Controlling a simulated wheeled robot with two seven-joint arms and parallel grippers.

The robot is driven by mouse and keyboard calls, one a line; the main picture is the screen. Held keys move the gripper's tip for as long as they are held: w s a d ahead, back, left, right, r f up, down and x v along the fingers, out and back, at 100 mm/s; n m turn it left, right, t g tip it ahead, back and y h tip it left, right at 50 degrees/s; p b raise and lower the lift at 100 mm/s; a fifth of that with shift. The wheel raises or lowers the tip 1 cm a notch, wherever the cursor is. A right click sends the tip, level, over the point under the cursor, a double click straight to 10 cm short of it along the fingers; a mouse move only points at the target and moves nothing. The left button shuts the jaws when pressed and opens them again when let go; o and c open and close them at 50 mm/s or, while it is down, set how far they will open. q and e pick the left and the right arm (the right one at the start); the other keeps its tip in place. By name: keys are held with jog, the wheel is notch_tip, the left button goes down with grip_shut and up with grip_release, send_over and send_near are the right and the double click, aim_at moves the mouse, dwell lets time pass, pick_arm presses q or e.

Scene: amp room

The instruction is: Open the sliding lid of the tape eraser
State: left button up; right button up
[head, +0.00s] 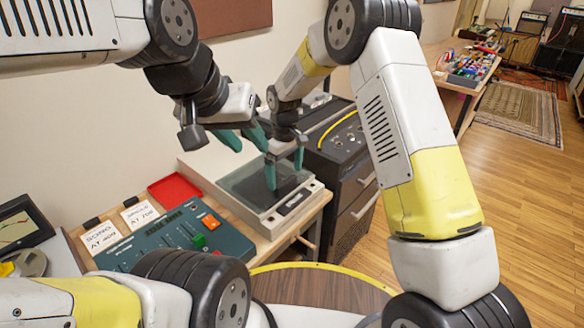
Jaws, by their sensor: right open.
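The tape eraser (247,210) is a pale box on the wooden bench, with a dark, see-through sliding lid (240,184) over most of its top. A small dark slot or label shows on its near right rim. My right gripper (284,178) points down over the right part of the lid, its teal fingers apart with nothing visible between them. Whether its fingertips touch the lid is unclear. My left gripper (251,149) is higher, above the back of the eraser, its teal fingers apart and empty. My grippers hide part of the eraser's back right side.
A teal control panel (160,247) with coloured buttons stands left of the eraser. A red tray (174,188) and two note cards (139,215) lie behind it. A dark drawer cabinet (345,170) stands close on the right. Open wooden floor (525,215) lies farther right.

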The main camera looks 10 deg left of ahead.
aim_at(286, 181)
jog(key=shift+f, duration=1.85)
jog(key=c, duration=2)
jog(key=s+d, duration=0.6)
jog(key=d, duration=0.3)
jog(key=s+d, duration=0.6)
jog(key=d, duration=0.4)
jog(key=shift+s+d, duration=0.25)
jog(key=shift+s, duration=0.15)
jog(key=o, duration=2)
jog(key=shift+r, duration=0.1)
notch_tip(286, 181, up, 8)
